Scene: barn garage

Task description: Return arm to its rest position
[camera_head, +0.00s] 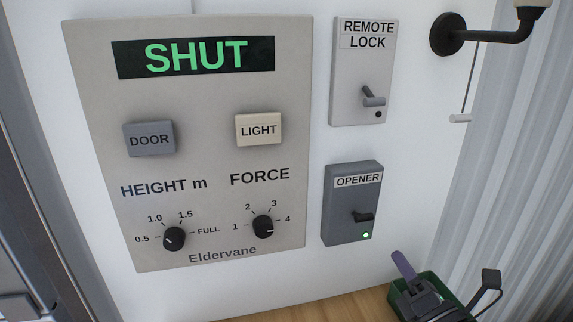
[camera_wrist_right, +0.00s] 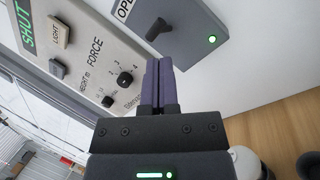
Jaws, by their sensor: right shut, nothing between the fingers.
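My right gripper (camera_head: 403,264) shows at the bottom right of the head view, below the opener box and apart from it. Its purple fingers (camera_wrist_right: 158,82) are pressed together in the right wrist view, with nothing between them. The grey opener box (camera_head: 340,228) has a black lever (camera_head: 363,216) and a lit green lamp (camera_head: 366,235). The wall panel (camera_head: 205,100) reads SHUT in green and carries the DOOR button (camera_head: 150,139), the LIGHT button (camera_head: 259,130) and two black knobs. My left gripper is not in view.
The remote lock box (camera_head: 363,70) with its lever is above the opener. A black wall bracket (camera_head: 448,34) sticks out at the upper right, beside ribbed sheeting (camera_head: 520,150). A green container (camera_head: 428,281) is partly hidden behind my right gripper. Wooden floor (camera_head: 340,307) shows below.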

